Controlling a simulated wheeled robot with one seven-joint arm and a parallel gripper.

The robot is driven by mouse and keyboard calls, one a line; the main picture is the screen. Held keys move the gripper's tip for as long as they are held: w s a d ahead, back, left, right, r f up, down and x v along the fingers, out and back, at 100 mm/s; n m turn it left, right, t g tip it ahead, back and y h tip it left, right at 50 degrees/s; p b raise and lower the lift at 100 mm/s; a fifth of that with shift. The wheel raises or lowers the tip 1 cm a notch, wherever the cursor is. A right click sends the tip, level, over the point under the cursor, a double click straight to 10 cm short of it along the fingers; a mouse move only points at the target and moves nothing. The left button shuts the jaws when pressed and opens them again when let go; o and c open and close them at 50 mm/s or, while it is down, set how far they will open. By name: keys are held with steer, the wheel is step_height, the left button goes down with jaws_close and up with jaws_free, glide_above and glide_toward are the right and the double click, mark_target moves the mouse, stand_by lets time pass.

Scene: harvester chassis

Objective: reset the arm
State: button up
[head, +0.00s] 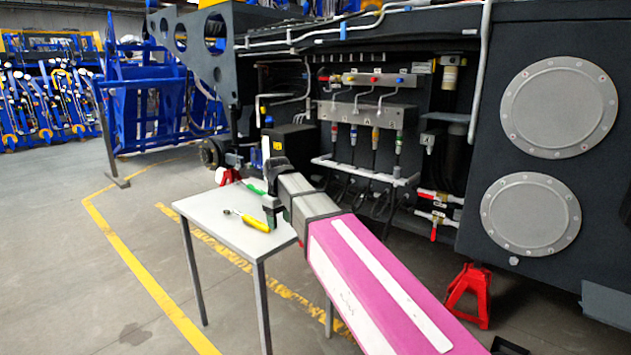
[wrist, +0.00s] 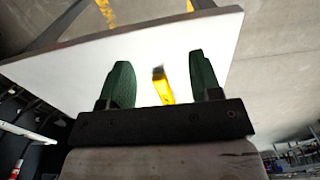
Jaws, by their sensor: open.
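My gripper (head: 270,200) is at the end of my pink and white arm, over the right part of a small grey table (head: 213,208). In the wrist view, the two green fingers of my gripper (wrist: 160,85) stand wide apart with nothing held between them. A yellow-handled tool (head: 254,222) lies on the table beside my gripper. Its yellow part also shows in the wrist view (wrist: 163,88), beyond the fingers and between them in the picture.
The dark harvester chassis (head: 480,120) with hoses and valves stands behind and right of the table. A red jack stand (head: 468,293) is on the floor at right. Blue frames (head: 150,105) stand at the back left. The floor left of the table is clear.

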steer(key=s+d+f+m, duration=0.3)
steer(key=s+d+f, duration=0.1)
steer(key=d+f, duration=0.5)
steer(key=s+d+f+m, duration=0.3)
steer(key=s+d+f, duration=0.1)
steer(key=d+f, duration=0.5)
steer(key=s+d+f+m, duration=0.3)
steer(key=d+f, duration=0.5)
steer(key=d, duration=0.4)
steer(key=shift+s+d+f+m, duration=0.3)
steer(key=shift+s+d+f, duration=0.1)
steer(key=shift+s, duration=0.4)
